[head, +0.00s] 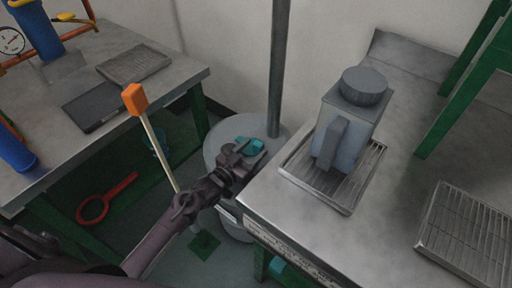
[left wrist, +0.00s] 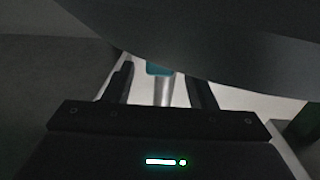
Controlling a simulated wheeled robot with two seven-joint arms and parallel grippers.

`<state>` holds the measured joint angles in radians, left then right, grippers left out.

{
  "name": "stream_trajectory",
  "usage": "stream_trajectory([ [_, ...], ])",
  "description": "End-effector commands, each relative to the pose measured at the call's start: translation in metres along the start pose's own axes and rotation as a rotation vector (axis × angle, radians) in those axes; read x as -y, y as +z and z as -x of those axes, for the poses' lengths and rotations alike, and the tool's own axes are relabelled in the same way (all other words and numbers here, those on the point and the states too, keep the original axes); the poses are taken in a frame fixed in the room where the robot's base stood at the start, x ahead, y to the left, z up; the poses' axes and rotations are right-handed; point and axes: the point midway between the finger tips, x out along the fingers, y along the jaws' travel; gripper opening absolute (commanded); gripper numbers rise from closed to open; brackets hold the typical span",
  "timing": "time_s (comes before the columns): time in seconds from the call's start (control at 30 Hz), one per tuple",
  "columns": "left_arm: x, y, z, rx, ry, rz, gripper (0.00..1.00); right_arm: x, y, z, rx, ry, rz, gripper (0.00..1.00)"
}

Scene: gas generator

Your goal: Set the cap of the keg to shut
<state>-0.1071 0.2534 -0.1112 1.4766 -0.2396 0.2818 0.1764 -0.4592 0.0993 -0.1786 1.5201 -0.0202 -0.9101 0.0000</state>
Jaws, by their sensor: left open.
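The keg (head: 222,130) is a pale grey drum standing on the floor between two benches. Its teal cap (head: 251,146) is on top, partly hidden by my gripper. My left gripper (head: 244,158) is at the keg top, right by the cap, with its fingers apart. In the left wrist view, a teal part (left wrist: 158,69) shows between the open fingers (left wrist: 160,85), with a pale upright piece below it. I cannot tell whether the fingers touch the cap, nor the cap's exact position. My right gripper is out of view.
The right steel bench (head: 300,225) edges close to the keg and my left wrist. It holds a grey canister (head: 345,125) on a wire tray (head: 350,198). A grey pole (head: 278,70) stands behind the keg. An orange-tipped stick (head: 134,98) rises left of my arm.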

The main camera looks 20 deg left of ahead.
Motion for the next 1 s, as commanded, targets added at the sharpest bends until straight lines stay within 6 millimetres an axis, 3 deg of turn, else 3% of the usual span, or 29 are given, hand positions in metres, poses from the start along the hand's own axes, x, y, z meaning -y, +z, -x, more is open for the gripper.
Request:
stream_trajectory([
  [0.2, 0.000, 0.000, -0.017, -0.001, 0.000, 0.001, 0.51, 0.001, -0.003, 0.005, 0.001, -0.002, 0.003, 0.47],
  [0.47, 0.000, 0.000, -0.017, 0.000, 0.000, 0.001, 0.50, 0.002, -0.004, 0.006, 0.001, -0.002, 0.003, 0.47],
  [0.83, 0.000, 0.000, -0.017, 0.000, 0.000, 0.000, 0.01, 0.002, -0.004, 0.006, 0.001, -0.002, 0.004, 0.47],
  [1.0, 0.000, 0.000, -0.017, 0.001, 0.000, 0.000, 0.00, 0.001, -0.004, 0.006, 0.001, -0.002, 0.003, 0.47],
])
